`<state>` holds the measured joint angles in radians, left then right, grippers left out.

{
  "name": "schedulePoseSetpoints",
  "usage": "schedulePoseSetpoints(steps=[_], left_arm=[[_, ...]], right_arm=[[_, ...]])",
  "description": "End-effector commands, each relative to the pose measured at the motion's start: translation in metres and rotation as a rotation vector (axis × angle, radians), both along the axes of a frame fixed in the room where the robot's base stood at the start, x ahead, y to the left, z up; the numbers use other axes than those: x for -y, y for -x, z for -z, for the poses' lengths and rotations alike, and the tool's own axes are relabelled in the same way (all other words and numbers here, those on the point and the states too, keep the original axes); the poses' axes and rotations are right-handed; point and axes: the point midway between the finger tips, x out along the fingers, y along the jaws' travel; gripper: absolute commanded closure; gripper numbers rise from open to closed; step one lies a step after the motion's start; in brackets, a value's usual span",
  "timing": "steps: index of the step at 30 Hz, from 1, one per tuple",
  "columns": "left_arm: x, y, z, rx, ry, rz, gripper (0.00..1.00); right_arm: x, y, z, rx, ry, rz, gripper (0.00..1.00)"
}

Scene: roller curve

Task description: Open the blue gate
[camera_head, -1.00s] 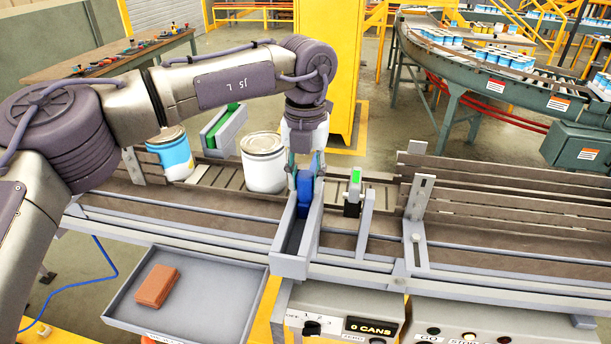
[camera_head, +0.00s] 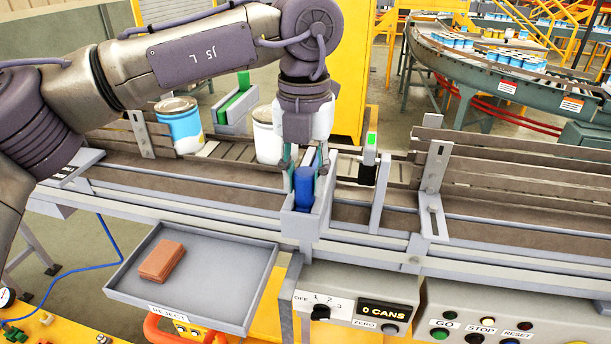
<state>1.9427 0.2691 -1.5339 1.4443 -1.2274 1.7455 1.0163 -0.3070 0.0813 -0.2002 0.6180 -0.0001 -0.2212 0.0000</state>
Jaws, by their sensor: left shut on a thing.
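The blue gate (camera_head: 304,192) is a blue block in a short grey channel (camera_head: 300,228) that crosses the near side of the conveyor. It sits close to the channel's near end. My left gripper (camera_head: 304,168) points down from above, with one finger on each side of the blue block, and is shut on it. The block's upper part is partly hidden by the gripper. My right gripper is not in view.
A blue-and-white can (camera_head: 180,128) and a white can (camera_head: 266,142) stand on the conveyor left of the gripper. A green gate (camera_head: 238,104) is behind them. A reject tray (camera_head: 225,270) holding a brown block (camera_head: 161,261) and a control box (camera_head: 352,302) are in front.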

Motion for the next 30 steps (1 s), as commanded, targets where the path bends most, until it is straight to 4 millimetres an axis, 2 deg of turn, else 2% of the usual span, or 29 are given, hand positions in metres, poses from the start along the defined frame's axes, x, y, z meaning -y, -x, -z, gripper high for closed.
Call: schedulePoseSetpoints(steps=[1,5,13,17,20,30], left_arm=[[0.000,0.002,0.002,-0.005,-0.003,0.003,0.61],[0.000,0.001,0.001,-0.004,-0.003,0.002,0.40],[0.000,0.000,0.000,-0.001,-0.001,0.001,0.39],[0.000,0.000,-0.007,0.002,0.000,0.000,0.39],[0.001,0.000,-0.022,0.003,0.001,0.000,0.39],[0.001,0.000,-0.092,0.001,0.000,0.000,0.39]], right_arm=[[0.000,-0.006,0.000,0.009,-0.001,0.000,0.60],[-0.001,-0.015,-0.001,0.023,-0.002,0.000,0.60],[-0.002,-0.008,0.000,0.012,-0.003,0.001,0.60],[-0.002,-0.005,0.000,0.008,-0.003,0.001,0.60],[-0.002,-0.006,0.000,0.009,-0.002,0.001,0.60],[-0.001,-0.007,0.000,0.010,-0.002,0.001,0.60]])
